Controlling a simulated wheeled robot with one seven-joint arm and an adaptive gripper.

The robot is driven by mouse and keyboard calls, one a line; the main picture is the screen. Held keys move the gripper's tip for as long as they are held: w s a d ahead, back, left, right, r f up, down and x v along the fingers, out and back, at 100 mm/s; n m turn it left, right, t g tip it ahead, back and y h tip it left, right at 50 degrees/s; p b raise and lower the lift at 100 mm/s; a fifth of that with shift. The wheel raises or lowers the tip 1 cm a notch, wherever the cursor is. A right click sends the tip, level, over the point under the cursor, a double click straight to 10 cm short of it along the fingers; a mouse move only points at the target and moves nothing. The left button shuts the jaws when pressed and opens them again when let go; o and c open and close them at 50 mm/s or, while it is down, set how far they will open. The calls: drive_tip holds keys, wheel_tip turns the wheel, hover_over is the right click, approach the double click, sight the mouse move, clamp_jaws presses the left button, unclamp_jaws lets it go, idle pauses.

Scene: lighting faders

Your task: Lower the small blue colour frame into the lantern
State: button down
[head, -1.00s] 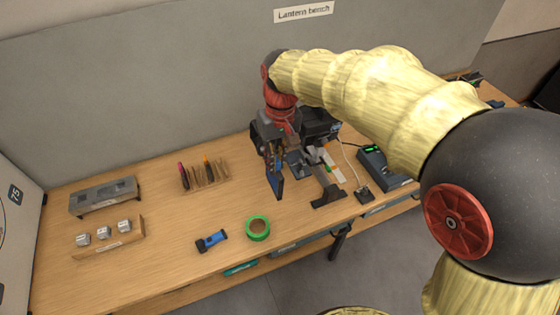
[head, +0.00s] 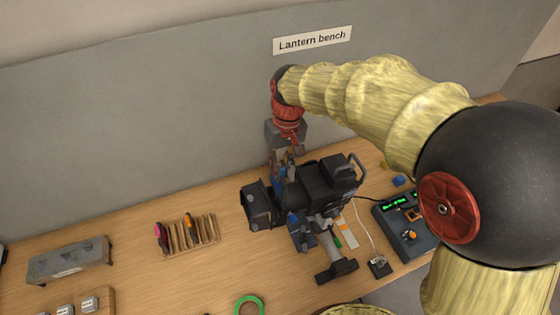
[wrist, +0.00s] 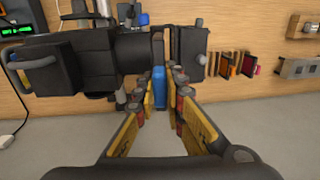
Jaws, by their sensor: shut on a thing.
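The lantern (head: 322,188) is a black body on a stand, with a separate front piece (head: 257,207) at its left; it also shows in the wrist view (wrist: 75,68). My gripper (head: 284,160) is at the lantern's back side, near the gap between body and front piece. In the wrist view my gripper (wrist: 160,82) is shut on the small blue colour frame (wrist: 158,90), which is seen nearly edge-on and lines up with that gap. The lantern hides much of the frame in the head view. I cannot tell whether its lower edge is inside the slot.
A wooden rack (head: 187,237) with several colour frames stands left of the lantern. A grey metal stand (head: 68,262) is at the far left. A green tape ring (head: 249,305) lies at the front. A control desk (head: 408,225) stands to the right. The wall is close behind my gripper.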

sight(277, 189)
drive_tip(key=shift+w+f, duration=0.4)
drive_tip(key=shift+f, duration=0.2)
drive_tip(key=shift+s+f+b, duration=0.15)
drive_tip(key=shift+f+b, duration=0.4)
drive_tip(key=shift+b, duration=0.1)
drive_tip(key=shift+a+f+b, duration=0.1)
drive_tip(key=shift+f+b, duration=0.35)
drive_tip(key=shift+f, duration=0.55)
drive_tip(key=shift+s+a+f+b, duration=0.1)
drive_tip(key=shift+f+b, duration=0.35)
drive_tip(key=shift+f, duration=0.1)
drive_tip(key=shift+f+b, duration=0.4)
drive_tip(key=shift+f, duration=0.3)
drive_tip(key=shift+f, duration=0.1)
drive_tip(key=shift+s+a+f+b, duration=0.1)
drive_tip(key=shift+a+f+b, duration=0.1)
drive_tip(key=shift+f+b, duration=1.3)
